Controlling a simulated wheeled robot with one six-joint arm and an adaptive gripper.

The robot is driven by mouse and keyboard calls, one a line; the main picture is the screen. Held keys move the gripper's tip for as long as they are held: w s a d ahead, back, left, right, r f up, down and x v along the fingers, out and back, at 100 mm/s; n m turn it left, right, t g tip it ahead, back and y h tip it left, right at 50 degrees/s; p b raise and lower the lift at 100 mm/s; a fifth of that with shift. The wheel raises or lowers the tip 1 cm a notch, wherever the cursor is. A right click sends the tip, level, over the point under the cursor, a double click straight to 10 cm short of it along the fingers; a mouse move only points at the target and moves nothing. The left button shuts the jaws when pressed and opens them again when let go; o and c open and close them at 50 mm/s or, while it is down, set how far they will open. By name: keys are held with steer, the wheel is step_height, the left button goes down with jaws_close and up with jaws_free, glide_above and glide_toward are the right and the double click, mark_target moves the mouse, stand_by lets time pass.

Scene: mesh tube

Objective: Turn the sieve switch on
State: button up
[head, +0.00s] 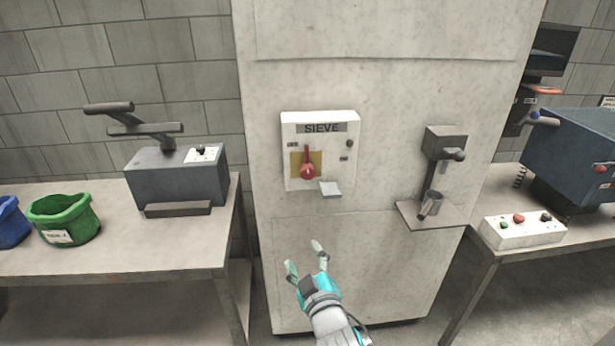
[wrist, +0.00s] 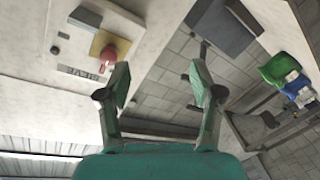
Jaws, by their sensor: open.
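The sieve switch is a red rotary handle (head: 307,165) on a yellow plate, in a white box labelled SIEVE (head: 345,170) on the front of a pale cabinet. The handle's lever points up in the head view. The red knob also shows in the wrist view (wrist: 107,56), left of the fingers and partly close behind the left finger. My gripper (head: 305,258) is open and empty, below the box and apart from it. Its two fingers also show in the wrist view (wrist: 160,90). The small marks beside the handle are too blurred to read.
A grey ledge (head: 330,189) juts from the box's lower edge. Tables (head: 150,250) flank the cabinet, with green bin (head: 63,218), grey press (head: 178,180) and button box (head: 522,232).

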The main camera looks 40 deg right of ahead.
mark_target(308, 175)
steer(key=w+d+r+m+h, duration=0.1)
steer(key=w+d+r+h, duration=0.15)
steer(key=r, duration=0.25)
steer(key=w+d+r+h, duration=0.1)
steer(key=w+d+r, duration=0.25)
steer(key=r, duration=0.25)
steer(key=shift+g, duration=0.4)
steer(key=x, duration=0.7)
steer(key=d+x, duration=0.1)
steer(key=x, duration=0.2)
steer(key=shift+d+f, duration=0.1)
steer(key=shift+f, duration=0.1)
steer(key=c, duration=1.2)
